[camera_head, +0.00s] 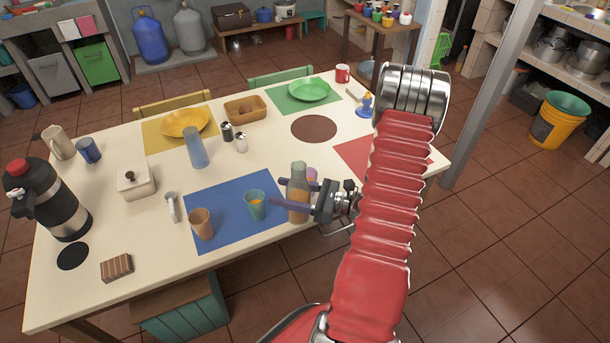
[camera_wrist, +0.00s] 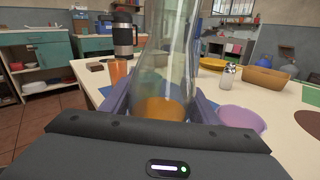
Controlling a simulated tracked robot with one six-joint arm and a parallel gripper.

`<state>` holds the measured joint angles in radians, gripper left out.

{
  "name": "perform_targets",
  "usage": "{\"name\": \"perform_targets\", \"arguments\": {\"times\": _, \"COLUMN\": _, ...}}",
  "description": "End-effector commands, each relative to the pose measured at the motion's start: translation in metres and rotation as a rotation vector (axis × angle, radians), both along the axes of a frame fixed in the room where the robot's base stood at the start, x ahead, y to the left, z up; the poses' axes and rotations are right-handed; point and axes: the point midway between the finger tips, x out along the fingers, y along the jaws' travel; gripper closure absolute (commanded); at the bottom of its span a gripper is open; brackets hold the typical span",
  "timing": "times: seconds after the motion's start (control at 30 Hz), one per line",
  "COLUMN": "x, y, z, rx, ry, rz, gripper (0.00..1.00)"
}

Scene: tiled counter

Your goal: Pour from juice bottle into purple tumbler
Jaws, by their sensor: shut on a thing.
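The juice bottle (camera_head: 298,188) is clear glass with a little orange juice low inside. It stands about upright at the right edge of the blue mat, and I cannot tell if its base touches the table. My gripper (camera_head: 281,193) is shut around its body from the right. In the wrist view the bottle (camera_wrist: 165,55) rises between my fingers (camera_wrist: 160,105), its top out of frame. The purple tumbler (camera_head: 312,174) is just behind the bottle, partly hidden by it. In the wrist view the tumbler (camera_wrist: 241,119) is right of the bottle, beyond my right finger.
A teal tumbler (camera_head: 255,206) and an orange tumbler (camera_head: 201,225) stand on the blue mat (camera_head: 225,193) left of the bottle. A blue glass (camera_head: 195,150) and two shakers (camera_head: 241,143) stand farther back. A red mat (camera_head: 355,155) lies to the right, partly behind my arm.

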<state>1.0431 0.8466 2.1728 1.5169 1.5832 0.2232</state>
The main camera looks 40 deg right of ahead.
Motion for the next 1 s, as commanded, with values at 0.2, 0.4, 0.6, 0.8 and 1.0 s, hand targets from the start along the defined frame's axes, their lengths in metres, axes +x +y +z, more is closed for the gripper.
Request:
{"name": "perform_targets", "arguments": {"times": 0.2, "x": 0.001, "y": -0.001, "z": -0.002, "rx": -0.089, "ry": -0.060, "rz": 0.000, "gripper": 0.90}}
{"name": "perform_targets", "arguments": {"times": 0.4, "x": 0.001, "y": -0.001, "z": -0.001, "rx": -0.087, "ry": -0.059, "rz": -0.001, "gripper": 0.90}}
{"name": "perform_targets", "arguments": {"times": 0.6, "x": 0.001, "y": -0.001, "z": 0.010, "rx": -0.087, "ry": -0.059, "rz": -0.001, "gripper": 0.90}}
{"name": "perform_targets", "arguments": {"times": 0.8, "x": 0.000, "y": -0.001, "z": 0.023, "rx": -0.086, "ry": -0.058, "rz": -0.001, "gripper": 0.90}}
{"name": "perform_targets", "arguments": {"times": 1.0, "x": 0.001, "y": -0.001, "z": 0.036, "rx": -0.087, "ry": -0.059, "rz": -0.001, "gripper": 0.90}}
